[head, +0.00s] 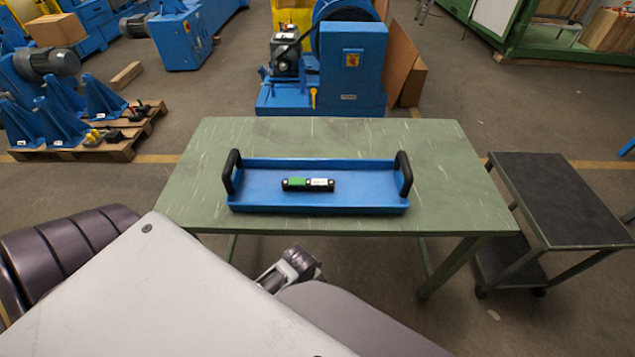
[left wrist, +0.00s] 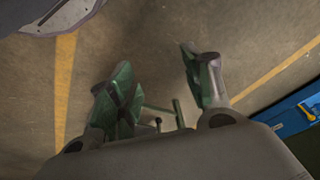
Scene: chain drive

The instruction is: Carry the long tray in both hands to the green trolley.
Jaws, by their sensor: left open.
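The long blue tray (head: 375,190) lies flat on the green table (head: 330,137). It has a black upright handle at each end, the left one (head: 232,172) and the right one (head: 404,174). The green trolley (head: 560,195), with a dark top, stands on the floor right of the table. My left gripper (left wrist: 160,88) is open and empty in the left wrist view, its fingers apart above the floor. In the head view a gripper part (head: 292,268), apparently my left, shows below the table's front edge, apart from the tray. My right gripper is out of view.
A blue machine (head: 350,70) stands behind the table. A pallet with blue brackets (head: 90,130) is at the left. The tabletop around the tray and the trolley top are clear.

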